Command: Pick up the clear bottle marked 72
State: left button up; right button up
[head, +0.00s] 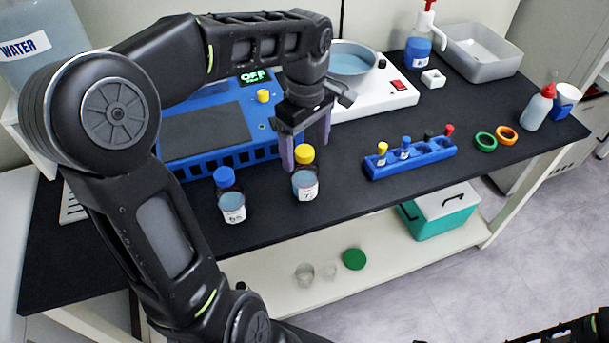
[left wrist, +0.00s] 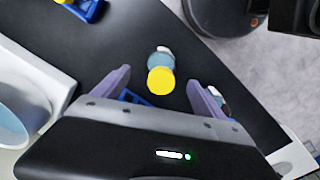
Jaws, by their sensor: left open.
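The clear bottle with the yellow cap (head: 305,184) stands upright on the black bench, holding bluish liquid. Its white label starts with a 7; the second digit is hard to read. My left gripper (head: 306,148) is open and points down just above and behind it, one finger overlapping the cap's left side in the head view. In the left wrist view the yellow cap (left wrist: 161,80) shows between the two spread fingers (left wrist: 160,88), apart from both. A similar bottle with a blue cap (head: 231,200) stands to its left. My right gripper is out of view.
A blue rack (head: 411,158) with several small capped vials stands to the right. A blue device (head: 205,130) and a white hot plate with a pan (head: 352,60) are behind. Green (head: 486,142) and orange (head: 507,135) rings lie farther right. The bench front is mostly clear.

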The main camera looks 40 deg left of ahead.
aim_at(304, 162)
pick_arm(q)
jog(key=shift+s+a+f+p, duration=0.1)
jog(key=shift+f+p, duration=0.2)
jog(key=shift+f, duration=2.3)
jog(key=c, duration=1.6)
jog(key=shift+r, duration=0.1)
notch_tip(304, 162, up, 10)
jog(key=shift+f, duration=0.1)
